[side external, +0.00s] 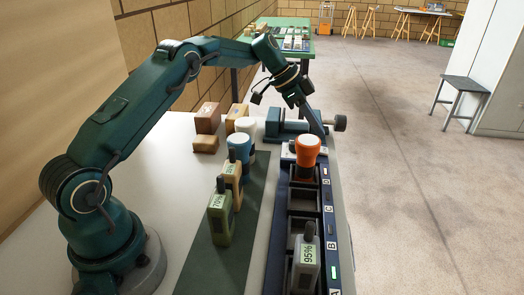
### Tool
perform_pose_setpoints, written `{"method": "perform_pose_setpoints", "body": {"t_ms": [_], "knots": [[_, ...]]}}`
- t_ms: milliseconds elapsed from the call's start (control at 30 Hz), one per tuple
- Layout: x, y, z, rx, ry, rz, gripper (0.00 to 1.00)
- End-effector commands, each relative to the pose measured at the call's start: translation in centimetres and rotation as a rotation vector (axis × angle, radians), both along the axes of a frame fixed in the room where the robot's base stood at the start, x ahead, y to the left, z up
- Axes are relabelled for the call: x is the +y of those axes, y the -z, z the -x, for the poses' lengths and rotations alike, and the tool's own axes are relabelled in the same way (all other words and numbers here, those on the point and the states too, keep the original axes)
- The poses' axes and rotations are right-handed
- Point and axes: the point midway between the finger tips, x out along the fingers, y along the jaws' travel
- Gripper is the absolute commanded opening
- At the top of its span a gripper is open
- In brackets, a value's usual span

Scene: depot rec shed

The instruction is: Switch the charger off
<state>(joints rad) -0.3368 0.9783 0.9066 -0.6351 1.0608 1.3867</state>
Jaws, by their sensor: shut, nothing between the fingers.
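The charger (276,237) is a long dark blue rack with a row of bays, lettered along its right edge. A grey radio (307,254) reading 95% stands upright in the near bay. An orange-topped lantern (307,151) stands at the far end of the charger. A pale panel shows beside the lantern, partly hidden; I cannot make out a switch on it. My gripper (321,131) is shut and empty, pointing down just beyond the lantern at the charger's far end. I cannot tell whether it touches anything.
A green radio (220,222), a tan radio (232,177) and a blue-and-white lantern (240,146) stand on the dark mat (213,268) left of the charger. A teal vise (285,124) stands behind the charger.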

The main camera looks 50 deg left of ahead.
Motion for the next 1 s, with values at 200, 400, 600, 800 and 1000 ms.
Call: {"method": "perform_pose_setpoints", "body": {"t_ms": [200, 400, 600, 800, 1000], "knots": [[0.5, 2.4, 0.5, 0.002, -0.002, 0.001, 0.0], [0.7, 3.4, 0.6, -0.001, -0.002, -0.001, 0.0], [0.7, 3.5, 0.6, -0.001, -0.002, -0.001, 0.0], [0.8, 3.9, 0.8, 0.001, -0.003, 0.001, 0.0], [1.0, 4.3, 0.9, -0.001, -0.001, -0.001, 0.0]]}}
